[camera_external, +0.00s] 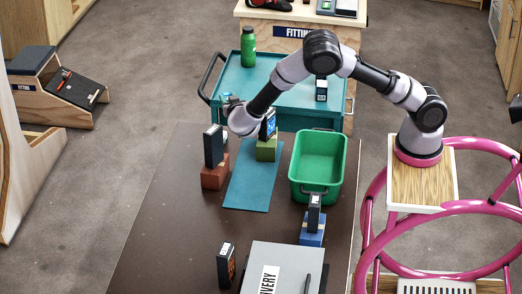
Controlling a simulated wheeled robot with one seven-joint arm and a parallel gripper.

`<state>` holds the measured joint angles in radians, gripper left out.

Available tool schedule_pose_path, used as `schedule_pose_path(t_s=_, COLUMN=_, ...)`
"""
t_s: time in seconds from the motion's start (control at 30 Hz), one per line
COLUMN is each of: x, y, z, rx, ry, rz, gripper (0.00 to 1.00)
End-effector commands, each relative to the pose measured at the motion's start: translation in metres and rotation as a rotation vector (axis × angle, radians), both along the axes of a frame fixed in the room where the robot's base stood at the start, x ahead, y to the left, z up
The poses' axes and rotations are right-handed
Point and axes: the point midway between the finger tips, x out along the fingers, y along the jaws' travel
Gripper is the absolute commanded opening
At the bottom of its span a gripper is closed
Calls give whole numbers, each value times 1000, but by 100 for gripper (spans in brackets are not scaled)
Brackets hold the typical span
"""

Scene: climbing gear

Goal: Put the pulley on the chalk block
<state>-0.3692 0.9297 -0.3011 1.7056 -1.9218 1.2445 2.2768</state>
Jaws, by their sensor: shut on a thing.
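My gripper (238,112) is at the end of my arm, low over the far left part of the dark table. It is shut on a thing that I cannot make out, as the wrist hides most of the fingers. I cannot make out a pulley elsewhere. A red-brown block (214,178), a green block (265,152) and a blue block (312,239) stand on the table, each with a dark upright panel at it. I cannot tell which is the chalk block. My gripper is close above and left of the green block, apart from the blue one.
A green bin (318,166) stands right of a teal mat (247,190). A grey case (284,266) and a dark upright box (226,265) are at the near end. A teal cart (287,97) with a green bottle (248,47) stands beyond. The table's left part is clear.

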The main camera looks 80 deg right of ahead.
Motion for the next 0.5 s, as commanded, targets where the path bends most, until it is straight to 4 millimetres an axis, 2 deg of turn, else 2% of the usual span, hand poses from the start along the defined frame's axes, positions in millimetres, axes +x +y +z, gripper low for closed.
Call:
schedule_pose_path(t_s=0.03, x=9, y=-18, z=-2, rx=3, ry=1, rz=41, gripper=0)
schedule_pose_path(t_s=0.2, x=37, y=-48, z=-5, rx=2, ry=0, rz=205, gripper=0)
schedule_pose_path(t_s=0.37, x=51, y=-63, z=-6, rx=0, ry=0, rz=312, gripper=0)
schedule_pose_path(t_s=0.5, x=52, y=-59, z=-37, rx=-2, ry=3, rz=319, gripper=0)
